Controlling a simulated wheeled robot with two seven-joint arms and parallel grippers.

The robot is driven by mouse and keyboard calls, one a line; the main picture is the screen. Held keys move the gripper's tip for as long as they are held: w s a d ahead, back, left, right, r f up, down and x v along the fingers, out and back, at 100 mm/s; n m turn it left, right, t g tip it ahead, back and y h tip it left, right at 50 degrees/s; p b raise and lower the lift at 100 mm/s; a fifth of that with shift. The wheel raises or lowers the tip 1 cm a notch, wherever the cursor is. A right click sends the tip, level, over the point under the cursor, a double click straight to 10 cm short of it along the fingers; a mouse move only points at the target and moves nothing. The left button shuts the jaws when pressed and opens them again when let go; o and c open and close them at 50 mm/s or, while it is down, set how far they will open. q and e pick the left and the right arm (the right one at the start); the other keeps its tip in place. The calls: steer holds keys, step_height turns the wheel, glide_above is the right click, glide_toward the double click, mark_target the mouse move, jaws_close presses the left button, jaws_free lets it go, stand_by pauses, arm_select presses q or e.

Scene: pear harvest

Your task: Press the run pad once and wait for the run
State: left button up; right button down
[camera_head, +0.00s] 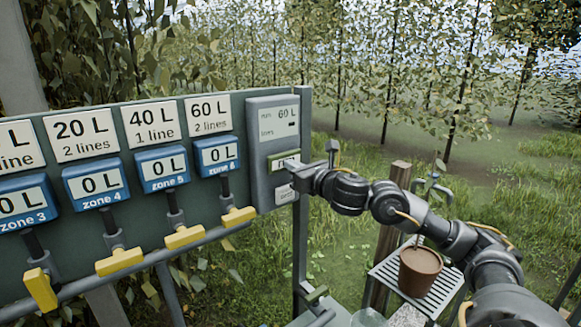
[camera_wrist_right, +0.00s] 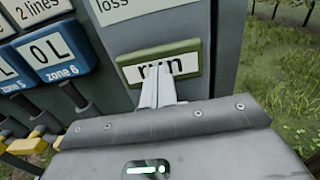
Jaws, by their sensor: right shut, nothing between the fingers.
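The run pad (camera_head: 277,165) is a green-framed plate with a white label on the grey control box (camera_head: 272,112) at the right end of the board. The pad also shows in the right wrist view (camera_wrist_right: 186,64), with "run" partly covered. My right gripper (camera_head: 291,163) is shut and empty, its fingertips at the pad's face. In the right wrist view its fingertips (camera_wrist_right: 160,78) overlap the lower middle of the label; I cannot tell whether they press it. The box display reads 60 L in its top line. My left gripper is not in view.
The board (camera_head: 140,188) carries blue zone meters, including zone 6 (camera_head: 217,155), reading 0 L. Yellow valve handles (camera_head: 184,237) sit on the pipe below. A brown pot (camera_head: 420,272) stands on a slatted shelf (camera_head: 386,279) beneath my right arm. Grass lies behind.

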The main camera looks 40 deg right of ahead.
steer(key=shift+d, duration=0.15)
steer(key=shift+w+d+r+b, duration=0.1)
steer(key=shift+w+r+b, duration=0.15)
steer(key=shift+w+b, duration=0.35)
steer(key=shift+w, duration=0.15)
steer(key=s+b, duration=0.9)
steer(key=s, duration=0.5)
steer(key=shift+a+f, duration=0.2)
steer(key=shift+f, duration=0.05)
